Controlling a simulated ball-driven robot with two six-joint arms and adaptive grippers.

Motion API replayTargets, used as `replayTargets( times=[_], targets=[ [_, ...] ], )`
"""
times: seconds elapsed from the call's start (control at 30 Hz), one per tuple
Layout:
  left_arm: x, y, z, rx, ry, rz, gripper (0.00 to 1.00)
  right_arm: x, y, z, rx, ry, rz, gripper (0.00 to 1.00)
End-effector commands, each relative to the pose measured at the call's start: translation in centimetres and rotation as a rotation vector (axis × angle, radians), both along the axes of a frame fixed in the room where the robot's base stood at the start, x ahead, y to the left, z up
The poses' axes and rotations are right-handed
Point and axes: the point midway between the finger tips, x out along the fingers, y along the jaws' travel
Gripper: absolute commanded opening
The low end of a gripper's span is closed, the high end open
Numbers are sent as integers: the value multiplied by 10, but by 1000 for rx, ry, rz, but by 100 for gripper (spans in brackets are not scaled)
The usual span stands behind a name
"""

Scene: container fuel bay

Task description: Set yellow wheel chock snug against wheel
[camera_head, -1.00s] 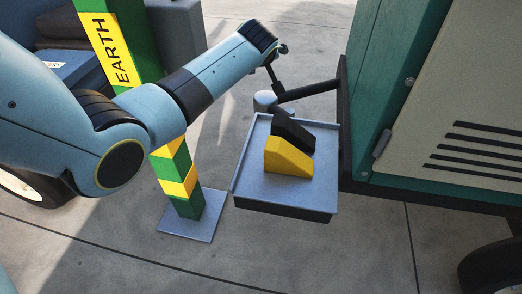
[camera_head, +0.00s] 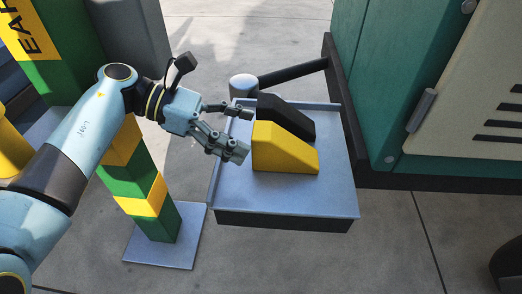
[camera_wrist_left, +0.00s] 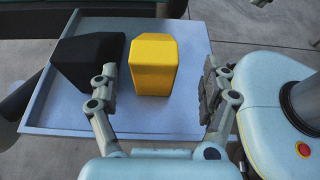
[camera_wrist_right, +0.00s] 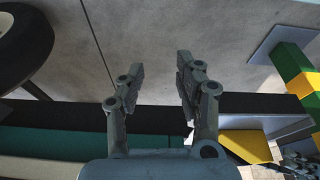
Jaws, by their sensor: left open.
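The yellow wheel chock (camera_head: 285,150) stands on a grey tray (camera_head: 300,195) beside a black chock (camera_head: 287,118). My left gripper (camera_head: 243,133) is open and empty, just left of the yellow chock at its tall end. In the left wrist view the yellow chock (camera_wrist_left: 152,65) lies between the two spread fingers, with gaps on both sides; the black chock (camera_wrist_left: 85,60) is to its left. A dark wheel (camera_head: 508,268) is partly cut off at the lower right; a wheel (camera_wrist_right: 18,48) also shows in the right wrist view. My right gripper (camera_wrist_right: 159,70) is open and empty over the floor.
A teal container (camera_head: 375,90) with a dark lower rail stands right of the tray. A green and yellow post (camera_head: 148,190) on a grey base plate (camera_head: 170,248) stands left of it. A dark bar (camera_head: 290,73) lies behind the tray. The floor in front is clear.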

Motion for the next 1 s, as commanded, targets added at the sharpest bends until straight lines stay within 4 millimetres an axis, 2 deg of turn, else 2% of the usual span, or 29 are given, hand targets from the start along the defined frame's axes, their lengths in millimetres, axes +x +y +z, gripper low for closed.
replayTargets(
  times=[0.27,0.5,0.7,1.0],
  targets=[
    [1,-24,-12,0,-3,-7,81,8,1,-9,5,-70,0,35],
    [6,-48,-21,-2,0,-5,81,18,1,-36,8,-199,-2,35],
    [7,-67,-26,-1,0,-4,81,25,1,-49,10,-296,-1,35],
    [8,-70,-26,0,-3,-4,81,27,1,-49,10,-319,0,35]
  ],
)
